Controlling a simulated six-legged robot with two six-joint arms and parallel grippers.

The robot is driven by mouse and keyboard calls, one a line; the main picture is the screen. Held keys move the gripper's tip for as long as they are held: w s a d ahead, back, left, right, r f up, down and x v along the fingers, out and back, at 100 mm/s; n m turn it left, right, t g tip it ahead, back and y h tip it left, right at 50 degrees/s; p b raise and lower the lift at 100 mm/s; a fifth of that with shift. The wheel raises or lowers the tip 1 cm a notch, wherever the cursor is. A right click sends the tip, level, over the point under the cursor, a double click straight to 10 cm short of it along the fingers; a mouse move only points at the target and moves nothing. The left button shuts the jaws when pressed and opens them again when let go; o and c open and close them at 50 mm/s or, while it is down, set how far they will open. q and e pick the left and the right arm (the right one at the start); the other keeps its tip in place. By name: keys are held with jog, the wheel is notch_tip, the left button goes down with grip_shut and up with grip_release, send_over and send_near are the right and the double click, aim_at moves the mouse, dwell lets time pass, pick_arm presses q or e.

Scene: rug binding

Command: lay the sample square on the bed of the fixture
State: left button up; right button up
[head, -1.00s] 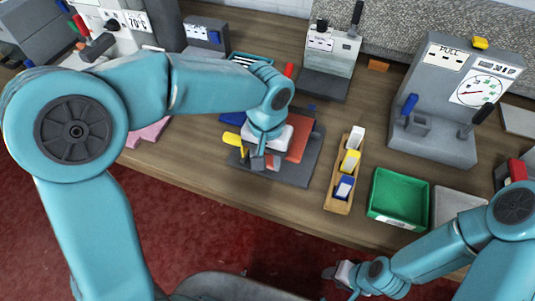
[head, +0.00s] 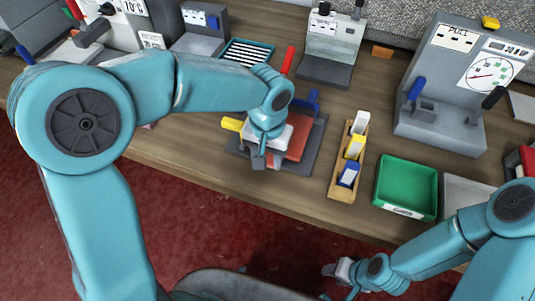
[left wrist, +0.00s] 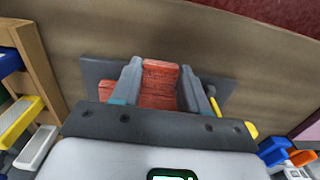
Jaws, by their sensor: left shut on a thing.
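My left gripper (head: 264,163) is low over a dark grey fixture plate (head: 312,157) on the bench and points down. In the left wrist view, its fingers (left wrist: 161,88) are shut on a red ribbed sample square (left wrist: 158,72). In the head view, a reddish square (head: 298,141) shows to the right of the gripper, above the plate. I cannot tell whether the sample touches the bed. My right gripper (head: 338,272) is at the bottom, off the bench; its jaw state is unclear.
A yellow handle (head: 231,124), a blue handle (head: 313,98) and a red handle (head: 288,60) stand around the plate. To the right are a wooden rack (head: 337,187) of coloured blocks, a green tray (head: 378,197) and a grey gauge machine (head: 440,130).

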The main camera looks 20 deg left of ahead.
pick_arm(q)
jog(key=shift+f+b, duration=0.45)
jog(key=shift+f, duration=0.05)
jog(key=o, duration=1.2)
jog(key=shift+c, duration=0.2)
notch_tip(320, 180, up, 16)
jog(key=p, duration=0.1)
jog(key=shift+r, duration=0.15)
